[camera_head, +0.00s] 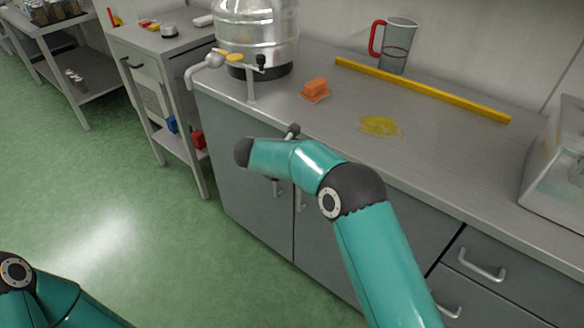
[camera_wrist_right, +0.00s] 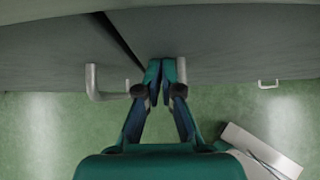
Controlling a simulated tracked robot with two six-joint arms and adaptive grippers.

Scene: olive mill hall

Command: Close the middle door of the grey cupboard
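The grey cupboard (camera_head: 245,175) stands under the counter. Its middle door (camera_head: 325,250) is partly covered by my right arm, and its handle (camera_head: 301,200) also shows in the right wrist view (camera_wrist_right: 182,70). The left door has its own handle (camera_wrist_right: 95,85). A dark gap runs between the two doors in the wrist view; I cannot tell how far the middle door stands out. My right gripper (camera_wrist_right: 161,75) has its fingertips together, in front of the doors, just left of the middle handle. My right arm hides it in the head view. My left gripper is out of view.
On the counter (camera_head: 440,145) are a steel container (camera_head: 257,35), an orange block (camera_head: 315,88), a yellow bar (camera_head: 420,90), a jug (camera_head: 398,45) and a yellow spill (camera_head: 380,126). Drawers (camera_head: 490,262) lie to the right. The green floor (camera_head: 120,190) at left is clear.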

